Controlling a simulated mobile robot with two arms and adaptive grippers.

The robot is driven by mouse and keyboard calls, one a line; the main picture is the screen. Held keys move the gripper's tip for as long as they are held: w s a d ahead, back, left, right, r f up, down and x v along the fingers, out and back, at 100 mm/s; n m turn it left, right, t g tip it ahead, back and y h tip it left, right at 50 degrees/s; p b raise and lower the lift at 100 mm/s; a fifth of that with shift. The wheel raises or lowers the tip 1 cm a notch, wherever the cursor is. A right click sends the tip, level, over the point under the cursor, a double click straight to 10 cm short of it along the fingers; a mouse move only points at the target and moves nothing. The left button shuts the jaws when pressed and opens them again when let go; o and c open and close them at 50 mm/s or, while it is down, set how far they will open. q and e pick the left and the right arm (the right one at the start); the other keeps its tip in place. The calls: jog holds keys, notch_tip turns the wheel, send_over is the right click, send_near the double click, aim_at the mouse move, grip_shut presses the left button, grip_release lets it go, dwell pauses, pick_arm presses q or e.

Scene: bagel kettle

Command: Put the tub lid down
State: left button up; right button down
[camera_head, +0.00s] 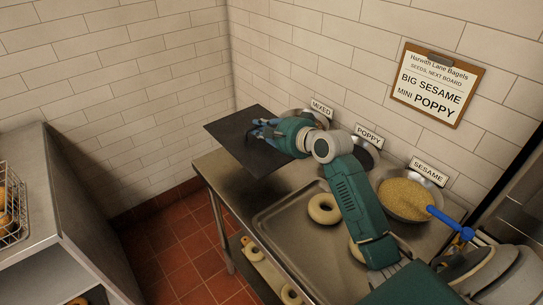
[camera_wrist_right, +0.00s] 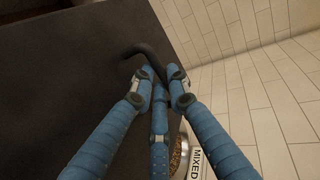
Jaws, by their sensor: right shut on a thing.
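The tub lid (camera_head: 228,132) is a dark flat sheet at the far left end of the steel counter. Part of it extends past the counter's left edge. My right gripper (camera_head: 262,130) is over the lid and shut on its dark handle. In the right wrist view, the fingers (camera_wrist_right: 160,84) close around the bent black handle (camera_wrist_right: 151,52), with the lid (camera_wrist_right: 75,70) filling the left side. I cannot tell whether the lid touches the counter. No tub is clearly visible. My left gripper is out of view.
Bowls marked mixed, poppy and sesame line the wall; the sesame bowl (camera_head: 405,199) has a blue-handled tool (camera_head: 445,219). A bagel (camera_head: 323,208) lies on the steel tray (camera_head: 290,238). A wire basket (camera_head: 12,212) stands on the left unit. Below the lid's left side is open floor.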

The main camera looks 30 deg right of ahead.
notch_tip(320, 180, down, 7)
jog(key=shift+f, duration=0.2)
notch_tip(320, 180, down, 5)
jog(key=shift+r, duration=0.1)
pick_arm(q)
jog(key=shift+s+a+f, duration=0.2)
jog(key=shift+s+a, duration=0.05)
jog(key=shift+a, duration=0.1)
pick_arm(e)
jog(key=c, duration=1.7)
grip_release()
